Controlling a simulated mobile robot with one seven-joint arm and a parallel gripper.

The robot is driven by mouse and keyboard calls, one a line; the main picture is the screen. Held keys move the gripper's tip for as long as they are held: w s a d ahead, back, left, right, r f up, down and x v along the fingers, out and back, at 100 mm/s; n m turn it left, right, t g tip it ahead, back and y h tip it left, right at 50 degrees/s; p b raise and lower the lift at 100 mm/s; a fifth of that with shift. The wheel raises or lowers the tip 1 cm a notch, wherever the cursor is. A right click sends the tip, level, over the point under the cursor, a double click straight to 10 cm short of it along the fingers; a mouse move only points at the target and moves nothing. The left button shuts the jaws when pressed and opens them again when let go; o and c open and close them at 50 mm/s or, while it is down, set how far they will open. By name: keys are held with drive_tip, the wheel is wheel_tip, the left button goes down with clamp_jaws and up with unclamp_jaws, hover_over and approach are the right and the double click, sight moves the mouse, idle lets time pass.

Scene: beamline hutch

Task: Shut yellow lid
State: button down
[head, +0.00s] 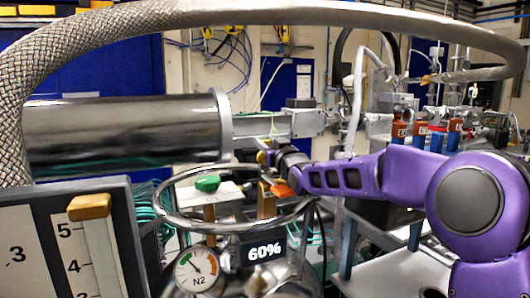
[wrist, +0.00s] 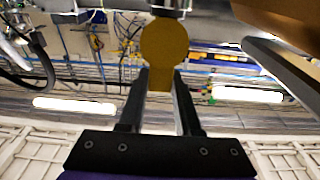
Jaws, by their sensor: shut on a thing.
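The yellow lid (wrist: 165,42) is a round disc with a short tab, seen face-on at the top middle of the wrist view. My gripper (wrist: 160,76) has its two fingers on either side of the tab and is shut on it. In the head view the lid (head: 261,157) shows as a small yellow piece, nearly edge-on, at the tip of my gripper (head: 270,156), above the ring on top of the vessel. What the lid covers, and its hinge, cannot be made out.
A metal ring (head: 169,221) surrounds a green knob (head: 207,183) and an orange knob (head: 282,190) below my gripper. An N2 gauge (head: 197,270) and a 60% display (head: 265,252) sit in front. A large metal cylinder (head: 120,130) and a braided hose (head: 300,13) lie behind and above.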

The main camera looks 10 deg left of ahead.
idle(0.3)
drive_tip(key=c, duration=0.6)
unclamp_jaws()
wheel_tip(320, 180, up, 10)
drive_tip(key=shift+r+p, duration=0.1)
drive_tip(key=shift+p, duration=0.85)
